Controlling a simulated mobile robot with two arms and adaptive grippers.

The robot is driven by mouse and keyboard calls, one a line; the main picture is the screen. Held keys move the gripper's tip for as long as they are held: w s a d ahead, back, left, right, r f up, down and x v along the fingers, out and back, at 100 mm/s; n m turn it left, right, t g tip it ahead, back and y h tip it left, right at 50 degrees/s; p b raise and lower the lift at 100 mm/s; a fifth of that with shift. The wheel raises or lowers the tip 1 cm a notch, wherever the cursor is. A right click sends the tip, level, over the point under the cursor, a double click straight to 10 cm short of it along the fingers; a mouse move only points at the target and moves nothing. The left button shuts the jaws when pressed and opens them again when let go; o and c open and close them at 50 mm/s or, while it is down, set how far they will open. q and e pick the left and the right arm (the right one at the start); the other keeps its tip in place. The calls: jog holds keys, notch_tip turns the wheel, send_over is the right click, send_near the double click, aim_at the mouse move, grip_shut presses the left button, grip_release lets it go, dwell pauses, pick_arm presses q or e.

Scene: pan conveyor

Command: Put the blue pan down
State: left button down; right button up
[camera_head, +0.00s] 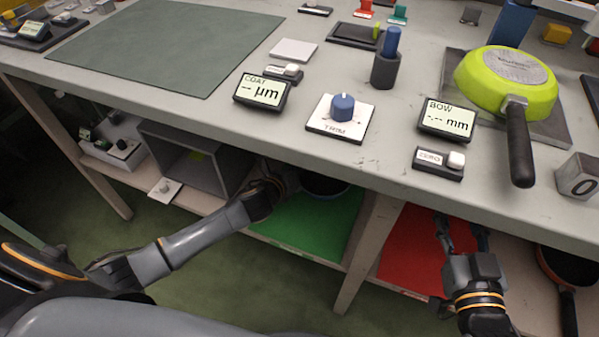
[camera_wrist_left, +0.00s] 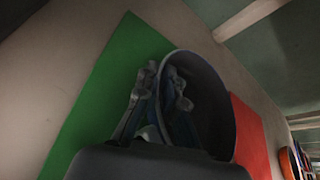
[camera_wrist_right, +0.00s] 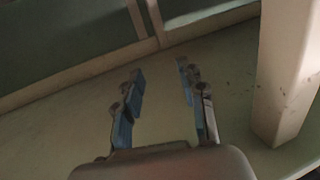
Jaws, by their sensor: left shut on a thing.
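The blue pan (camera_head: 325,187) is mostly hidden under the table edge in the head view; only part of it shows, dark in shadow. In the left wrist view the pan (camera_wrist_left: 212,100) looks dark grey-blue, tilted beside my fingers. My left gripper (camera_wrist_left: 162,88) is shut on it, over the green mat (camera_head: 308,222) on the lower shelf. I cannot tell whether the pan touches the mat. My right gripper (camera_head: 462,226) is open and empty in front of the red mat (camera_head: 425,250); its spread fingers show in the right wrist view (camera_wrist_right: 158,75).
A lime-green pan (camera_head: 505,80) lies upside down on the tabletop, its black handle reaching the front edge. An orange-rimmed pan (camera_head: 552,268) is on the lower shelf at right. A table leg (camera_head: 368,252) stands between the mats. A grey open box (camera_head: 188,160) is left of the green mat.

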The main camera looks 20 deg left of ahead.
pick_arm(q)
jog(key=shift+f+b, duration=0.4)
jog(key=shift+f, duration=0.45)
pick_arm(e)
jog(key=r+t, duration=0.2)
jog(key=r, duration=0.1)
jog(key=r+t+y, duration=0.1)
jog(key=r, duration=0.1)
jog(key=shift+a+r, duration=0.15)
jog(key=shift+a, duration=0.25)
pick_arm(q)
jog(key=c, duration=1.5)
grip_release()
jog(key=shift+f, duration=0.1)
